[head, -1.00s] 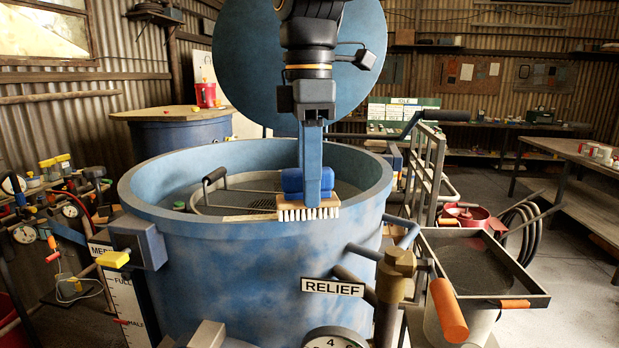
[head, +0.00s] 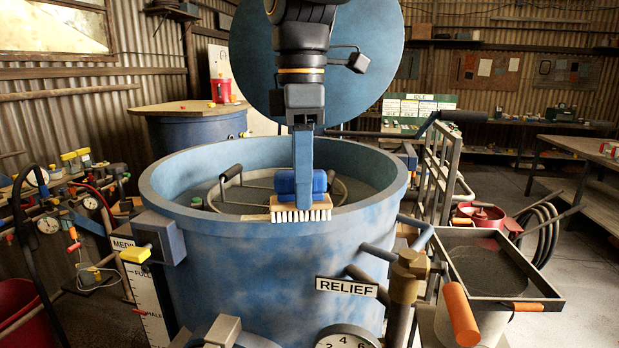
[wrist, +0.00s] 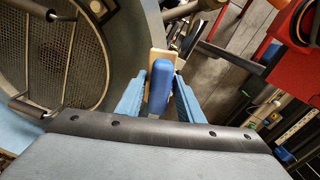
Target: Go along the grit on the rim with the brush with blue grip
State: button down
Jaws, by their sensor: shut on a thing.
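My gripper (head: 303,184) is shut on the blue grip of the brush (head: 285,182). The brush's wooden block and pale bristles (head: 300,215) point down at the near rim (head: 230,221) of the blue pot (head: 270,265). The bristles overlap the rim's outer edge in the head view; exact contact is hard to tell. In the wrist view, the blue grip (wrist: 160,83) sits between the two fingers (wrist: 164,92), with part of the wooden block beyond it. I cannot clearly make out grit on the rim now; the brush covers part of it.
A round lid (head: 315,70) stands raised behind the pot. A handled mesh screen (wrist: 55,50) lies inside it. A yellow-ended box (head: 155,240) juts out at left; a brass valve (head: 405,280) and a tray (head: 490,265) stand at right.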

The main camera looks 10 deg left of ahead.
aim_at(281, 172)
jog(key=shift+s+a, duration=0.1)
jog(key=shift+a, duration=0.4)
jog(key=shift+a, duration=0.1)
jog(key=shift+s+a+p, duration=0.25)
jog(key=shift+a+p, duration=0.25)
jog(key=shift+a, duration=0.4)
jog(key=shift+s+a+p, duration=0.25)
jog(key=shift+a+p, duration=0.25)
jog(key=shift+a, duration=0.6)
jog(key=shift+a, duration=0.1)
jog(key=shift+s+a+p, duration=0.3)
jog(key=shift+a+p, duration=0.2)
jog(key=shift+a, duration=0.4)
jog(key=shift+a, duration=0.15)
